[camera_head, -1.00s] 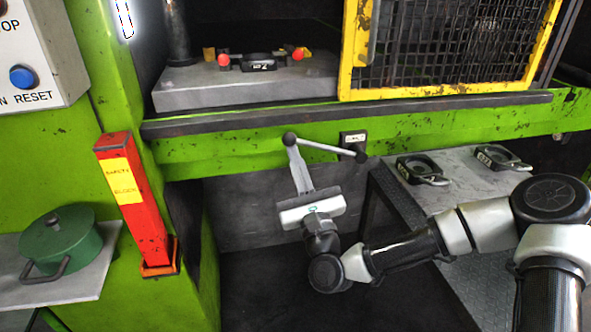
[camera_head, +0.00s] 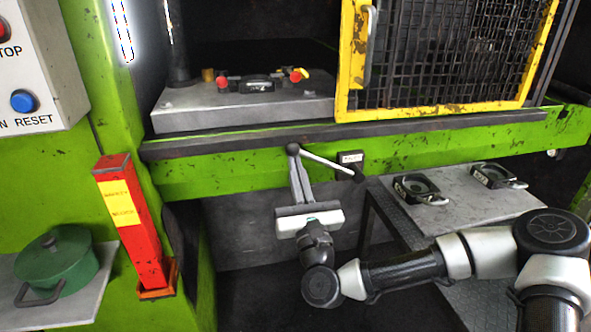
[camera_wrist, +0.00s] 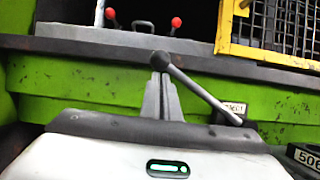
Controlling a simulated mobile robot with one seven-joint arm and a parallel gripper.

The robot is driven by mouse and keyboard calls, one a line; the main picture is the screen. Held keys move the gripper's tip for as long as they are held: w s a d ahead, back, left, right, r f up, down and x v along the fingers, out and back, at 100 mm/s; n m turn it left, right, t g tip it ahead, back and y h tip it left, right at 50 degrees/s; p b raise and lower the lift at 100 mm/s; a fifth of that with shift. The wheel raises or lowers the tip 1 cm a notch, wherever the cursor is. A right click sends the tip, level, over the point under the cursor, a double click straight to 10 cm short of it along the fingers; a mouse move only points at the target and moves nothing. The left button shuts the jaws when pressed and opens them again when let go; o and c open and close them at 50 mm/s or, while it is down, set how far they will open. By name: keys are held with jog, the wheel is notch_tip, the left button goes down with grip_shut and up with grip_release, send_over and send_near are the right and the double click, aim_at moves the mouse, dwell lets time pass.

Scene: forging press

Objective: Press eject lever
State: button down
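The eject lever (camera_head: 325,162) is a grey rod running from a dark ball knob at its left end to a dark hub at its right, beside a small labelled box (camera_head: 350,158) on the green press rail. My gripper (camera_head: 297,160) points up and away at the knob. Its fingers look shut together, with nothing seen between them. In the wrist view the fingertips (camera_wrist: 162,78) sit right at the knob (camera_wrist: 160,61) and overlap it; firm contact cannot be told. The rod (camera_wrist: 203,92) slants down to the right there.
A yellow mesh guard (camera_head: 440,60) and a grey die block (camera_head: 240,105) are above the rail. Clamp-like dark parts lie on a grey table (camera_head: 455,210) at right. A red safety block (camera_head: 140,220), green pot (camera_head: 58,262) and control box (camera_head: 35,70) are at left.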

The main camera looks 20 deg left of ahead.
jog(key=s+d+f+b, duration=0.3)
jog(key=s+d+f, duration=0.1)
jog(key=s+f, duration=0.3)
jog(key=shift+d+f+b, duration=0.3)
jog(key=shift+f+b, duration=0.1)
jog(key=shift+f, duration=0.2)
